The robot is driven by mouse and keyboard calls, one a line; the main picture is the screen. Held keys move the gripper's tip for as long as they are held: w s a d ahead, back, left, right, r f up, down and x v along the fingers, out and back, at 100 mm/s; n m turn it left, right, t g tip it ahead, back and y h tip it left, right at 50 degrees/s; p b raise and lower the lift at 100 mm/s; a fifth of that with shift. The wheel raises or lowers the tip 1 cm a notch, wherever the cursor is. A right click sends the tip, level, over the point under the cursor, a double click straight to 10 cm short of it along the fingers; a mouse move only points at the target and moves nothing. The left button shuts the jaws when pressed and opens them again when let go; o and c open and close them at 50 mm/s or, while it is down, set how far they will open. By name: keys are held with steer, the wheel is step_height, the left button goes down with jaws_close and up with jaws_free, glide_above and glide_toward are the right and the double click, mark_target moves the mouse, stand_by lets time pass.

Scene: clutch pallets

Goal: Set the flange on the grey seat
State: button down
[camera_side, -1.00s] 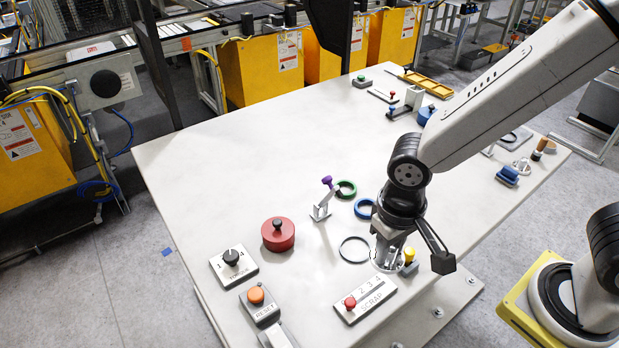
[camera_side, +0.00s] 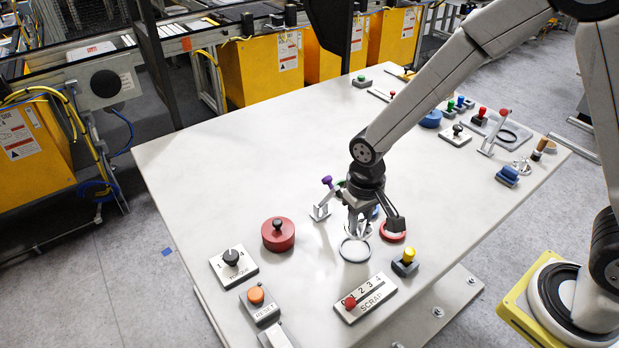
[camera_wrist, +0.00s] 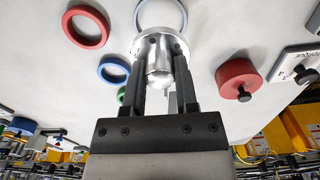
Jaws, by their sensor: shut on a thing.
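The flange (camera_wrist: 150,43) is a shiny silver disc with a rounded hub. My gripper (camera_wrist: 162,68) is shut on its hub, one finger on each side, in the wrist view. In the side view my gripper (camera_side: 358,212) points down with the flange (camera_side: 358,231) at its tips. The grey seat (camera_side: 341,252) shows as a thin grey ring on the table, just in front of the flange. In the wrist view the grey seat (camera_wrist: 183,14) lies beyond the flange, which covers part of its near edge. I cannot tell the flange's height above the table.
A red ring (camera_side: 404,236) lies right of my gripper. A blue ring (camera_wrist: 103,68) and a green ring (camera_wrist: 121,97) lie close by, along with a purple-knobbed lever clamp (camera_side: 320,212). A red lidded pot (camera_side: 278,239) stands left; a scrap selector (camera_side: 378,296) lies in front.

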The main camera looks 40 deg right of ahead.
mark_target(361, 217)
steer(key=shift+f, duration=0.2)
steer(key=shift+f, duration=2.7)
steer(key=shift+f, duration=0.6)
steer(key=c, duration=0.7)
jaws_free()
steer(key=shift+o, duration=0.2)
steer(key=shift+r, duration=5.5)
